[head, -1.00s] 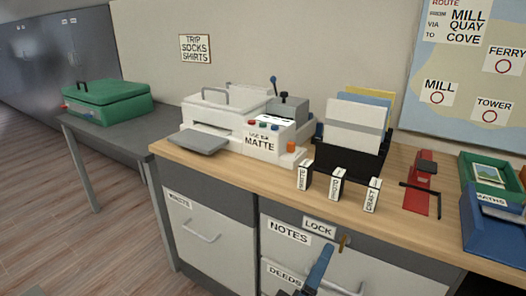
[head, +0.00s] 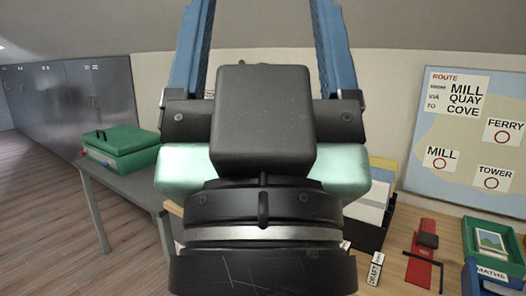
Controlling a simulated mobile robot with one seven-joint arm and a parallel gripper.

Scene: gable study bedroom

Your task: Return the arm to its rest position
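My gripper (head: 262,22) fills the middle of the head view, close to the camera. Its two blue fingers point up and stand wide apart, and their tips run off the top edge. Only pale wall shows between them, so it is open and holds nothing visible. The black wrist and pale green body of the gripper hide the printer and most of the drawer cabinet behind it.
A green case (head: 124,148) sits on a grey side table (head: 138,180) at left. At right, a black file holder (head: 374,228), a red hole punch (head: 421,255) and a green tray (head: 476,233) stand on the wooden desktop (head: 451,240). A map board (head: 440,115) hangs behind.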

